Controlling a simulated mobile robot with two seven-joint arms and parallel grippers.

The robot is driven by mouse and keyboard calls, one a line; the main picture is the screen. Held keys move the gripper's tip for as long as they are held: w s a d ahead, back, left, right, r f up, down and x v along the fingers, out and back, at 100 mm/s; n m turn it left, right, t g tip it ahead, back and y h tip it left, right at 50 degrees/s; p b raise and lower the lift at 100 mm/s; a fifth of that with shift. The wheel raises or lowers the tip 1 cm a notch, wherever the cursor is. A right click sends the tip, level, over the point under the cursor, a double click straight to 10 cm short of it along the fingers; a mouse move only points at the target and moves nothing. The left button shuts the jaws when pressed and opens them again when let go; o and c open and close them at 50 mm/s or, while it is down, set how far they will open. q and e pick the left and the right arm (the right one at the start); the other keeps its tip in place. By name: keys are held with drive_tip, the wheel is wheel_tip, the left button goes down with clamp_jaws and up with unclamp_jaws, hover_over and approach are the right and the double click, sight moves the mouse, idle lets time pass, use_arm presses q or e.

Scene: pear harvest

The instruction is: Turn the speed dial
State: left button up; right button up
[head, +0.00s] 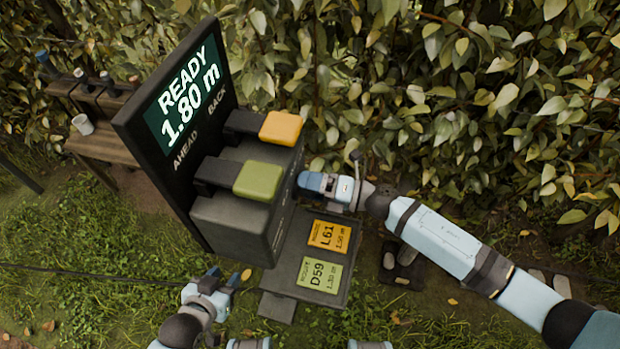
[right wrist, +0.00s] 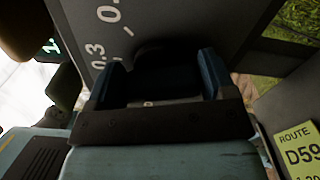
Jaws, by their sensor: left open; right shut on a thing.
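The console (head: 230,222) is a dark box with a tall display panel (head: 180,105) that reads "READY 1.80 m". In the right wrist view, the speed dial (right wrist: 160,75) is a dark round knob on the console's side face, with white numbers such as 0.3 beside it. My right gripper (head: 304,181) is shut on the dial, one blue finger on each side; it also shows in the right wrist view (right wrist: 160,80). The dial is hidden in the head view. My left gripper (head: 232,280) is open and empty, low over the grass in front of the console.
An orange lever (head: 282,128) and a green lever (head: 257,180) stick out from the console. A tray (head: 345,282) holds an orange L61 card (head: 328,236) and a green D59 card (head: 320,275). A leafy hedge (head: 480,110) stands behind; a wooden bench (head: 105,147) is at left.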

drive_tip(key=shift+m+p, duration=0.45)
drive_tip(key=shift+m, duration=0.35)
drive_tip(key=shift+m+p, duration=0.45)
drive_tip(key=shift+m, duration=0.25)
drive_tip(key=shift+f, duration=0.1)
drive_tip(key=shift+m, duration=0.3)
drive_tip(key=o, duration=0.9)
drive_tip(key=shift+d, duration=0.1)
